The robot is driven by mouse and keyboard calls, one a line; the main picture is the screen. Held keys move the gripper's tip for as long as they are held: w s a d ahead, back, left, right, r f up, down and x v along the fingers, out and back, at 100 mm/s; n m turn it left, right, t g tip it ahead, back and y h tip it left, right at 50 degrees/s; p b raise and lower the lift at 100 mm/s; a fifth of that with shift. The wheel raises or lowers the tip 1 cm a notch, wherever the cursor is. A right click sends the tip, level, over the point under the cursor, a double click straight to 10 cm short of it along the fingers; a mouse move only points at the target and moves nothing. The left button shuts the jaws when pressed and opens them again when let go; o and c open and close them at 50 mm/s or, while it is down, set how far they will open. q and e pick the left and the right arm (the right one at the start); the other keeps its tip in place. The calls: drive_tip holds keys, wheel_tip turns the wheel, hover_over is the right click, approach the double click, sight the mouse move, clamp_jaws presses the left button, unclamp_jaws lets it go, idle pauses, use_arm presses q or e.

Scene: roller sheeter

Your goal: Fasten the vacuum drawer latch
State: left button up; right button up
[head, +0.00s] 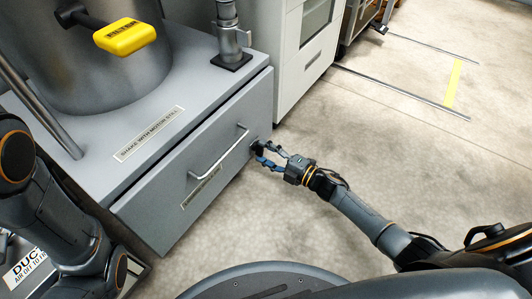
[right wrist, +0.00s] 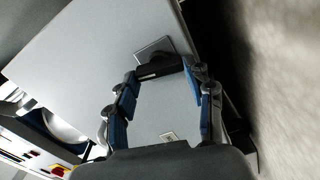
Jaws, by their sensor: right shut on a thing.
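The vacuum drawer (head: 165,215) is a grey drawer front with a bar handle (head: 219,152), low in the grey cabinet, and looks closed. The dark latch (head: 256,146) is at the drawer's right end, partly covered by my fingers. In the right wrist view the latch is a black bar (right wrist: 158,71) beside a square metal plate (right wrist: 153,51). My right gripper (head: 260,155) is shut on the latch, which also shows between the fingertips in the right wrist view (right wrist: 162,73). My left arm shows at the left of the head view, but its gripper is not visible.
A metal drum with a yellow filter tag (head: 124,36) stands on the cabinet top (head: 105,125). A white cabinet (head: 299,75) stands behind it. The concrete floor (head: 370,140) to the right is open, with a yellow strip (head: 453,82) farther back.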

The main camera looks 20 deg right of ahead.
drive_tip(key=shift+f+n, duration=0.1)
drive_tip(key=shift+n, duration=1)
drive_tip(key=o, duration=1.2)
drive_tip(key=shift+c, duration=0.2)
drive_tip(key=v, duration=1.2)
